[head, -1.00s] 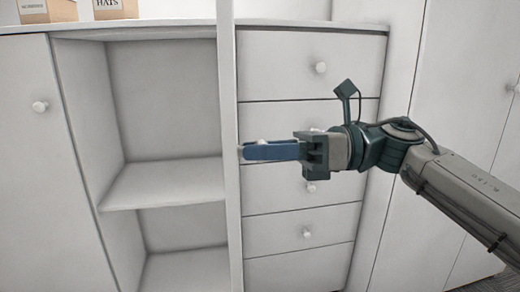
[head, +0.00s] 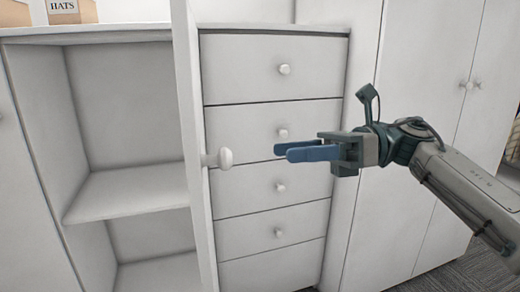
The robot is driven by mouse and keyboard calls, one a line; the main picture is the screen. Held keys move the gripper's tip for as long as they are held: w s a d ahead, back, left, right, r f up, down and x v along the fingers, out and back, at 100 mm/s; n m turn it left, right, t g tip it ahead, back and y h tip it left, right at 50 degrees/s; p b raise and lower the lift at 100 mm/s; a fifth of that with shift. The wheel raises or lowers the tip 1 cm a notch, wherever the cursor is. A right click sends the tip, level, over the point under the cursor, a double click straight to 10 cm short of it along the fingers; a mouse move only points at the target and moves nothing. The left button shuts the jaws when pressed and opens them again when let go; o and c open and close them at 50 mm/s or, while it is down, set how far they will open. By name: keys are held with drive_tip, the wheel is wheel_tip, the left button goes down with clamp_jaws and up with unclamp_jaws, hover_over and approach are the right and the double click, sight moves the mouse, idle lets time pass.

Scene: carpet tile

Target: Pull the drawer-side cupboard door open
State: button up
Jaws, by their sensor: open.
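The white cupboard door (head: 192,110) stands swung out, seen nearly edge-on, between open shelves on its left and the drawers on its right. Its round white knob (head: 225,158) sticks out to the right and is uncovered. My gripper (head: 284,152), with two blue fingers pointing left, is open and empty. It hangs in front of the drawers, to the right of the knob and apart from it.
A stack of white drawers (head: 265,190) with small knobs stands behind my gripper. Empty shelves (head: 125,190) lie left of the door. Another closed door with a knob (head: 466,85) is at the right. A box marked HATS (head: 72,12) sits on top.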

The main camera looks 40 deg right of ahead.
sight(228, 157)
drive_tip(key=shift+v, duration=1.5)
drive_tip(key=shift+w+a, duration=0.1)
drive_tip(key=b+x, duration=0.1)
drive_tip(key=x, duration=1.1)
drive_tip(key=shift+w+a+f, duration=0.1)
drive_tip(key=shift+a, duration=0.3)
drive_tip(key=shift+w+a, duration=0.15)
drive_tip(key=shift+a, duration=0.15)
